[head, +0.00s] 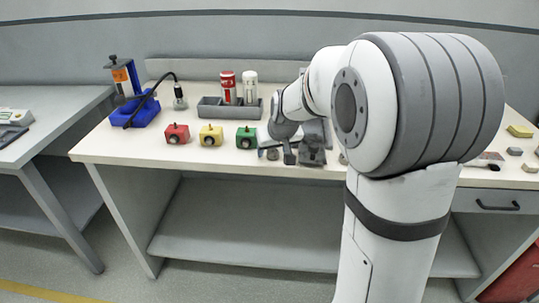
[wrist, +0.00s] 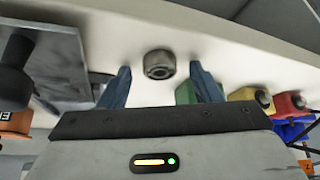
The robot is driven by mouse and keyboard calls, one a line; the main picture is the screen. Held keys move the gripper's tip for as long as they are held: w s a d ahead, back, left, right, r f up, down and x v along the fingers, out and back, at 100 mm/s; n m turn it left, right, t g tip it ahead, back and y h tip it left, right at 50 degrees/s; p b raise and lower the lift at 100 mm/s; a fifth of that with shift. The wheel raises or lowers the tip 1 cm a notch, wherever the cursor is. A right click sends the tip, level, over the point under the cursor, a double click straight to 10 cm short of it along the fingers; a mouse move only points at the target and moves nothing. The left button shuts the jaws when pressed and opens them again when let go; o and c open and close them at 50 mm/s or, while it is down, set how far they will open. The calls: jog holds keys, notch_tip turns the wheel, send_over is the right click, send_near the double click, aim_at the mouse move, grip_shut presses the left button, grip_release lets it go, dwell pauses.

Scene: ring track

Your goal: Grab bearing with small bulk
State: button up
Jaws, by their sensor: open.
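A small dark grey ring-shaped bearing (wrist: 159,64) rests on the pale bench top in the wrist view. It lies between the two blue-grey fingertips of my gripper (wrist: 161,73), with a visible gap on both sides. My gripper is open and empty.
Red (head: 177,133), yellow (head: 211,135) and green (head: 246,137) boxes stand left of my gripper. A dark device (head: 312,150) stands close on its right. A grey tray (head: 212,109) with two cans lies behind. My arm hides part of the bench.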

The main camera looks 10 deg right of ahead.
jog(key=c, duration=1.1)
jog(key=shift+r, duration=0.1)
